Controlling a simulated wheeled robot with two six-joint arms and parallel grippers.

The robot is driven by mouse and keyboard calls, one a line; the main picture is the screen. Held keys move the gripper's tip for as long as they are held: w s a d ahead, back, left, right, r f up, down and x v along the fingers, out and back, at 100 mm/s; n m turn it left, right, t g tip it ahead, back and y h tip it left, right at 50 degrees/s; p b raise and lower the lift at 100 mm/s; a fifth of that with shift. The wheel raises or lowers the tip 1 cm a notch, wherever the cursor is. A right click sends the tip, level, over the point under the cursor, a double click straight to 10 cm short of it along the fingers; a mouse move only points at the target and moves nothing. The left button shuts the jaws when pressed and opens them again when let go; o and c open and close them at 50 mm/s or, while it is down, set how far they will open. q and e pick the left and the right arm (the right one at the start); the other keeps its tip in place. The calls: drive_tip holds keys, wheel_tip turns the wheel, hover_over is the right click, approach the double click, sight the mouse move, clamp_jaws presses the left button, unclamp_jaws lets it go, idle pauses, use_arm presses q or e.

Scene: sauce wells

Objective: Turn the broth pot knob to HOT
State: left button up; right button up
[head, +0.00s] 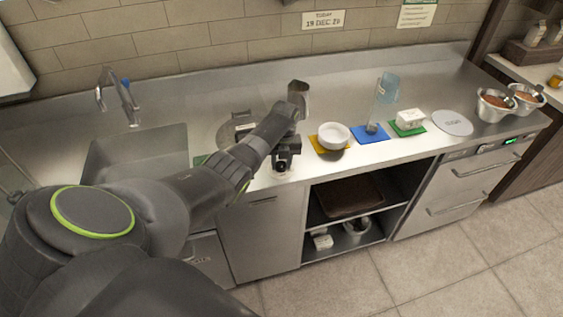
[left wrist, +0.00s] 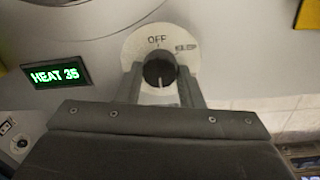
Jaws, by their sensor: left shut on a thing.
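In the left wrist view, a dark round knob (left wrist: 159,71) sits on a white dial plate (left wrist: 135,47) marked OFF at the top and KEEP at the upper right. Any HOT mark is hidden or out of sight. A light line shows low on the knob's face. My left gripper (left wrist: 160,92) is shut on the knob, one finger on each side. In the head view my left gripper (head: 284,162) is at the counter's front edge. My right gripper is not in view.
A white bowl (head: 334,135) on a yellow mat, a clear upright item (head: 386,90) on a blue mat and a white block (head: 410,119) on a green mat stand right of the gripper. A sink (head: 135,158) is at left. An open shelf (head: 385,222) lies below.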

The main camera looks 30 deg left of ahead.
sight(284, 164)
use_arm(q)
drive_tip(key=shift+w+r, duration=0.1)
drive_tip(key=o, duration=1)
drive_tip(key=shift+c, duration=0.2)
wheel_tip(284, 164, up, 17)
drive_tip(key=shift+w+d+r, duration=0.2)
drive_tip(key=shift+d, duration=0.15)
